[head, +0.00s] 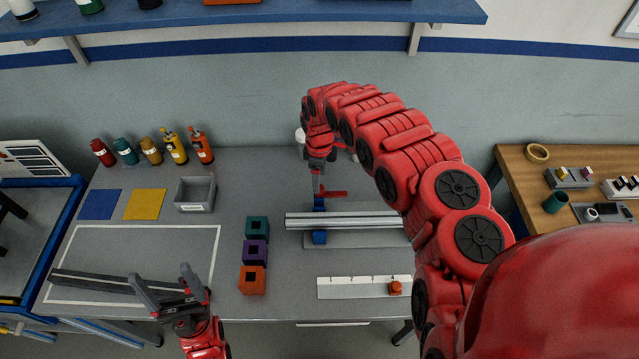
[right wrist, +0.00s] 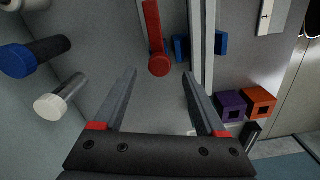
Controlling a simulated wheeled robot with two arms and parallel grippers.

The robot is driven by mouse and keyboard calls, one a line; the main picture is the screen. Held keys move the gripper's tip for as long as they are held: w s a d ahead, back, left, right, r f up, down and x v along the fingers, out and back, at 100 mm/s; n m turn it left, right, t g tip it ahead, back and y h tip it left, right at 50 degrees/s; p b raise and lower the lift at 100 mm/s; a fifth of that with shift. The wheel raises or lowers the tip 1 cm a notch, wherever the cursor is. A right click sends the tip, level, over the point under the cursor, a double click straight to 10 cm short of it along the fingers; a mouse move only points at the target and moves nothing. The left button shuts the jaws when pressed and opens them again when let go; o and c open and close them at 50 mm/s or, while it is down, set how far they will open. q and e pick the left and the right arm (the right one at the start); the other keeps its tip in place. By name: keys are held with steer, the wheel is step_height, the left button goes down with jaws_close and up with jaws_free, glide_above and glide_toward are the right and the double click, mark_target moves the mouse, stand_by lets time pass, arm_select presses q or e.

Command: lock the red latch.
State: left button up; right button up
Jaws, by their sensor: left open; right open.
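The red latch (head: 333,193) is a short red bar beside the far blue clamp block (head: 319,204) on the metal rail fixture. In the head view it lies roughly level, pointing right. In the right wrist view the red latch (right wrist: 153,30) shows at the top centre, its round end facing the camera. My right gripper (right wrist: 159,74) is open, with the round end between or just beyond its fingertips; contact cannot be told. In the head view my right gripper (head: 318,185) is at the latch's left end. My left gripper (head: 162,276) is open and empty over the table's front left.
Teal, purple and orange blocks (head: 255,252) stand left of the rail (head: 340,220). A ruler plate (head: 360,287) lies in front. A grey bin (head: 195,194) and several bottles (head: 150,150) are at the back left. A dark bar (head: 95,283) lies beside my left gripper.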

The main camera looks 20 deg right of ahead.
steer(key=f, duration=0.3)
steer(key=shift+a+p, duration=0.2)
steer(key=shift+p, duration=0.1)
steer(key=shift+d+f, duration=0.2)
steer(key=shift+f, duration=0.35)
jaws_close()
stand_by(0.9)
